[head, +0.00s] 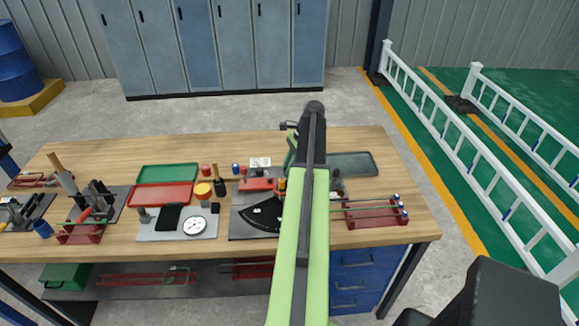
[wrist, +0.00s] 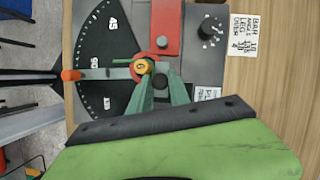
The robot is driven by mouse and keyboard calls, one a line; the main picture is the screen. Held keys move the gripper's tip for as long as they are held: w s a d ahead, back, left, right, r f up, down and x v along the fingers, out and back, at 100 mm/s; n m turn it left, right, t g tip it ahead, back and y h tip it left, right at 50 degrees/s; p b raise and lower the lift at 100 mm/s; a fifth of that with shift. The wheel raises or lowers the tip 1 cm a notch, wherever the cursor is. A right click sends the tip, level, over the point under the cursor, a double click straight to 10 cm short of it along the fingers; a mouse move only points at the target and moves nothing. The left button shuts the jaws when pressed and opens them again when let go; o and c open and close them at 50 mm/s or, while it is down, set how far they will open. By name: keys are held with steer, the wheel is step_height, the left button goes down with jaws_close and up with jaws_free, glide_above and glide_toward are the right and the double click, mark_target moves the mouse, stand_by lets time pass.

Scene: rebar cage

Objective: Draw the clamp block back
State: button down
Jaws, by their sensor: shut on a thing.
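A dark bending plate with a black angle scale (head: 262,216) lies on the bench; the scale also shows in the wrist view (wrist: 100,40). A red block (wrist: 167,27), which looks like the clamp block, sits at the top of the wrist view, and red also shows in the head view (head: 257,184). A red-rimmed knob with a yellow centre (wrist: 141,67) is just below-left of it. My gripper (wrist: 154,73) has its green fingers drawn together at this knob and seems shut on it; the exact contact is partly hidden. A grey lever with an orange tip (wrist: 70,75) points left near 90.
A black dial knob (wrist: 211,30) and printed label (wrist: 243,35) are right of the block. On the bench are a red tray (head: 163,195), green tray (head: 167,173), dial gauge (head: 194,225) and a red rack (head: 375,213) with rods. My arm hides part of the plate.

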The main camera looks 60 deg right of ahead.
stand_by(0.3)
steer(key=shift+w+d, duration=0.8)
steer(key=shift+d, duration=0.3)
steer(key=shift+r, duration=0.1)
steer(key=c, duration=1.2)
jaws_free()
